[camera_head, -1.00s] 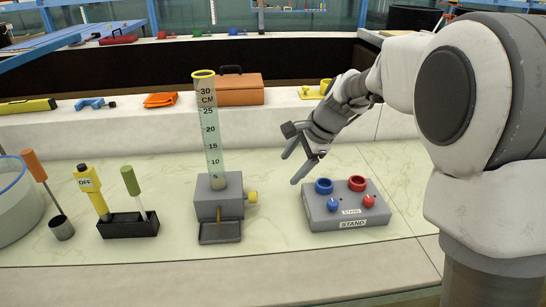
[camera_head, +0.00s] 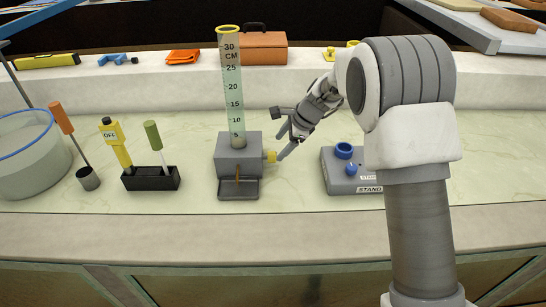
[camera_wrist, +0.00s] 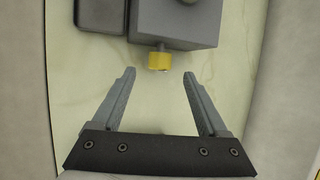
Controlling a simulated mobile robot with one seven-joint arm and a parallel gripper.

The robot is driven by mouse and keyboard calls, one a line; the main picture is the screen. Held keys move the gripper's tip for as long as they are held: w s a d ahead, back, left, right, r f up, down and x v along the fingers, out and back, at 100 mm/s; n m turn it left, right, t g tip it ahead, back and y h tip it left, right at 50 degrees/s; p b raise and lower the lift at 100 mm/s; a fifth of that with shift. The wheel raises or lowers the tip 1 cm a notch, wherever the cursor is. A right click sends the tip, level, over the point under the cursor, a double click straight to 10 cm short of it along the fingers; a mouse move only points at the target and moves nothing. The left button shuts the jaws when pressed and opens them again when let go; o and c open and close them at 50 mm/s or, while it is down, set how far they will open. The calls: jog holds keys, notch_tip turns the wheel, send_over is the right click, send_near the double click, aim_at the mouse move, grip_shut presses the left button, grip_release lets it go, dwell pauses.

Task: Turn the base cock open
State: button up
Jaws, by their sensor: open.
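The base cock is a small yellow knob (camera_head: 270,156) on the right side of a grey base block (camera_head: 238,160). A clear graduated cylinder (camera_head: 233,85) with a yellow rim stands upright in the block. In the wrist view the knob (camera_wrist: 159,61) sticks out from the block (camera_wrist: 178,22) just ahead of my open jaws, centred between them and slightly beyond the tips. My gripper (camera_head: 278,138) is open and empty at the block's right; its fingers (camera_wrist: 159,72) look apart from the knob. The knob's turn position cannot be told.
A grey stand (camera_head: 350,188) with a blue ring and knob sits to the right, partly behind my arm. A dark holder (camera_head: 152,178) with yellow and green-handled tools and a round tank (camera_head: 28,155) stand left. The counter front is clear.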

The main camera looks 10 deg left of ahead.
aim_at(273, 156)
jog(key=b+x, duration=0.1)
jog(key=x, duration=0.5)
jog(key=shift+a+f, duration=0.2)
jog(key=shift+a, duration=0.05)
grip_shut()
jog(key=t+b, duration=0.1)
jog(key=b, duration=0.2)
jog(key=shift+f+y, duration=0.3)
jog(key=t+b, duration=0.1)
jog(key=b, duration=0.3)
jog(key=shift+d+n, duration=0.1)
jog(key=shift+n, duration=0.2)
jog(key=shift+s+t+b, duration=0.1)
jog(key=shift+t+b, duration=0.2)
jog(key=shift+b, duration=0.55)
jog(key=shift+r, duration=0.25)
grip_release()
jog(key=shift+y, duration=0.3)
